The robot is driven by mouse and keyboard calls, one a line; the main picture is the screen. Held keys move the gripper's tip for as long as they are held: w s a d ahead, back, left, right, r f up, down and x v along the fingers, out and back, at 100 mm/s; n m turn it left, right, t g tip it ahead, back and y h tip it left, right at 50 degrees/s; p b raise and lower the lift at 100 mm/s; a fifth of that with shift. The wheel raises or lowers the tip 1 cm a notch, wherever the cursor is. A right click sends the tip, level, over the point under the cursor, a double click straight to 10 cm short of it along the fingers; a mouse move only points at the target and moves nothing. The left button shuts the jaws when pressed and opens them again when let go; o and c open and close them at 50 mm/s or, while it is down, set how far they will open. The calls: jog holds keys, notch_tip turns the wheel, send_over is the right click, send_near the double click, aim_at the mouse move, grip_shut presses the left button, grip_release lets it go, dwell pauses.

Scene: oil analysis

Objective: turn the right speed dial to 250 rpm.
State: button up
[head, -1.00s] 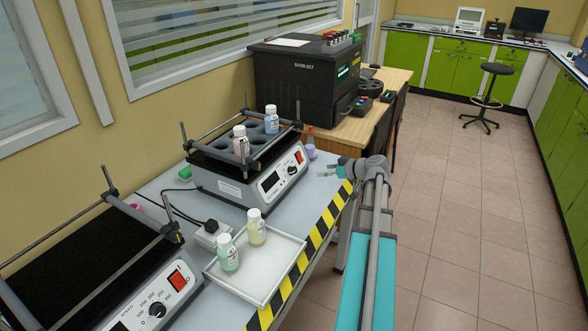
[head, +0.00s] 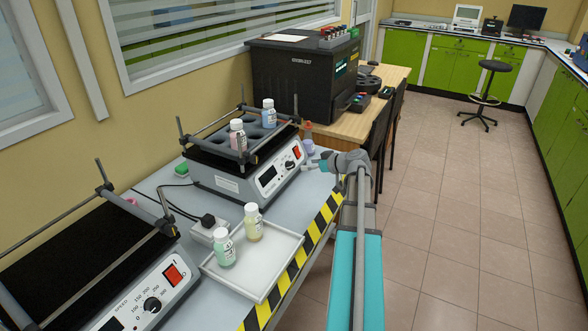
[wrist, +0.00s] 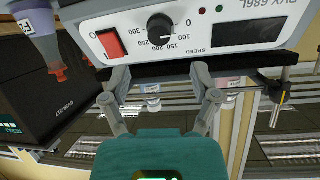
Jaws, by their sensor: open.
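The right speed dial is a black round knob (wrist: 160,28) on the white front panel of the farther shaker (head: 233,188). In the wrist view the panel appears upside down, with a scale from 0 to 300 around the knob. I cannot read the knob's pointer position clearly. My gripper (wrist: 160,82) is open and empty, its two fingers spread below the knob in the wrist view, not touching it. In the head view my gripper (head: 312,163) is just right of the dial (head: 290,165), at the panel's front.
A red switch (wrist: 110,44) sits beside the dial. A pink (head: 237,136) and a blue bottle (head: 269,116) sit on the shaker. The nearer shaker (head: 130,295) and a tray (head: 275,265) with two bottles stand in front.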

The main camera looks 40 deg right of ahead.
aim_at(293, 165)
jog(key=b+x, duration=0.2)
jog(key=x, duration=0.6)
grip_shut()
dwell(0.4)
